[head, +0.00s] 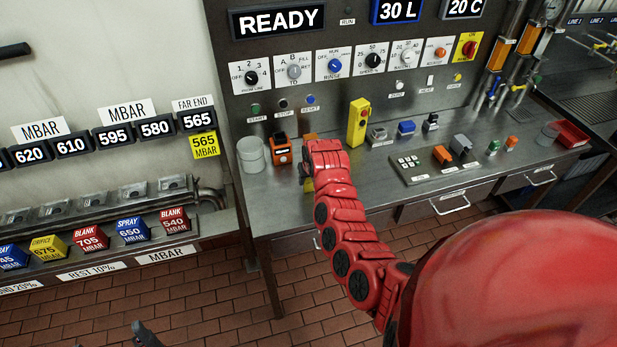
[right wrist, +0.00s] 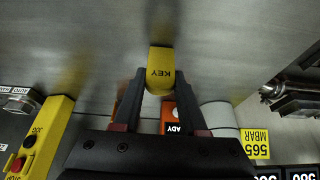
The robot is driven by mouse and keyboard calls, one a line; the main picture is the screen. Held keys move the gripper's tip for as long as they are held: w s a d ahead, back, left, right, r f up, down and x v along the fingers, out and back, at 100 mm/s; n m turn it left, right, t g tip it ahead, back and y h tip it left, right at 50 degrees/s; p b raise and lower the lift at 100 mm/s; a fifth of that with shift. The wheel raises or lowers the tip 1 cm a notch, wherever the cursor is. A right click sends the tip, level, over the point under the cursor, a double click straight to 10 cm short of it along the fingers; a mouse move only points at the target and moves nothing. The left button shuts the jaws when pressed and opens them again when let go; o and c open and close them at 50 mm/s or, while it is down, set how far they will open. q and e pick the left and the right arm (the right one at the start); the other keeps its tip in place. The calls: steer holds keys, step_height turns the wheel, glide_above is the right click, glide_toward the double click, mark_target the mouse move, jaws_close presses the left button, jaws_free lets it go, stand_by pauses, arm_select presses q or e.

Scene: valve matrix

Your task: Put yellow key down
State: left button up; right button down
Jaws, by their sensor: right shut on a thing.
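The yellow key (right wrist: 160,72) is a yellow block with black "KEY" lettering, upside down in the right wrist view. My right gripper (right wrist: 160,88) is shut on it, one dark finger on each side. In the head view the key (head: 308,186) shows only as a yellow patch below my right gripper (head: 307,172), mostly hidden by my red arm. It is over the left front part of the steel bench (head: 375,182); I cannot tell if it touches the top. A small grey tip at the bottom edge may be my left gripper (head: 146,334).
An orange device (head: 281,150) and a pale round container (head: 251,154) stand to the left of the key. A tall yellow button box (head: 358,122) stands behind right. A grey keypad plate (head: 425,167) and several small blocks occupy the bench's right side.

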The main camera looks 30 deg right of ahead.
steer(key=shift+f, duration=0.2)
steer(key=shift+c, duration=2.3)
jaws_free()
steer(key=shift+r, duration=0.1)
